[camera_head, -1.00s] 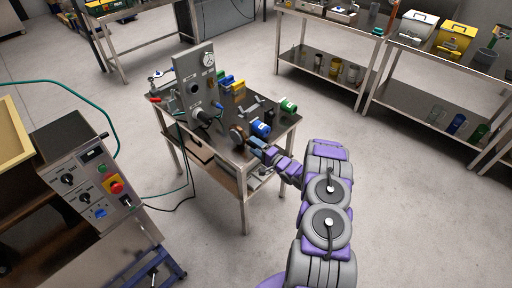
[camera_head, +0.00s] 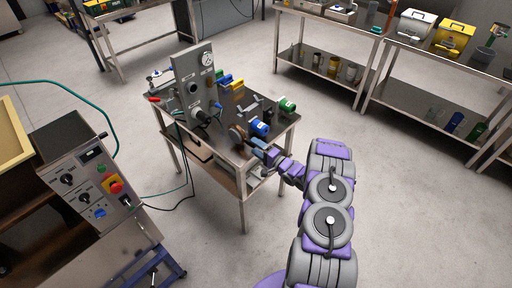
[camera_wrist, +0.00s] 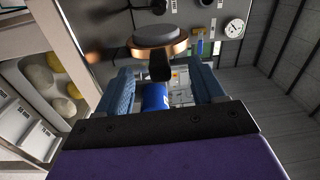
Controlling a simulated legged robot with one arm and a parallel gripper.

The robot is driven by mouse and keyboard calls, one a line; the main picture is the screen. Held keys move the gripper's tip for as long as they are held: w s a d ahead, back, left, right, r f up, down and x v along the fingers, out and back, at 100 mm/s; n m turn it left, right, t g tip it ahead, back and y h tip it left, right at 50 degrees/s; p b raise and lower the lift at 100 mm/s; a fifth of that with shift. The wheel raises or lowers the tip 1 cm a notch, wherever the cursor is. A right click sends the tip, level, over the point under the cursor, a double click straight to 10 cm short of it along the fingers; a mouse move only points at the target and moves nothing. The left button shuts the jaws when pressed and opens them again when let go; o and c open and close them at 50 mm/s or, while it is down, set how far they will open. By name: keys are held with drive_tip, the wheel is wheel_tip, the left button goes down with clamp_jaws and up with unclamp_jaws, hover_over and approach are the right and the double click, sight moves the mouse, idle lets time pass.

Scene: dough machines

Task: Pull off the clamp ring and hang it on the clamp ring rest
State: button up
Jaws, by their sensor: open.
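A round grey disc (camera_wrist: 155,36) with a copper-coloured band (camera_wrist: 152,51), which looks like the clamp ring, shows ahead of my gripper in the wrist view. A dark tab (camera_wrist: 159,68) hangs below the band, between my fingers in the picture. In the head view the disc (camera_head: 236,136) is at the near side of the steel bench (camera_head: 243,170). My gripper (camera_wrist: 160,82) is open, with blue finger pads on both sides of the tab; I cannot tell whether they touch it. It also shows in the head view (camera_head: 257,146). I cannot tell which part is the clamp ring rest.
A blue can (camera_head: 260,128) stands beside my gripper, and a green one (camera_head: 287,105) is farther right. A grey panel with a gauge (camera_head: 194,84) rises at the back of the bench. A control box (camera_head: 98,181) is at left.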

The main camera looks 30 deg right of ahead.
drive_tip(key=shift+p+v, duration=0.3)
drive_tip(key=shift+v, duration=1.2)
drive_tip(key=p+v, duration=0.2)
drive_tip(key=v, duration=1.5)
drive_tip(key=shift+f, duration=0.25)
drive_tip(key=shift+s+d, duration=0.1)
drive_tip(key=shift+s, duration=0.05)
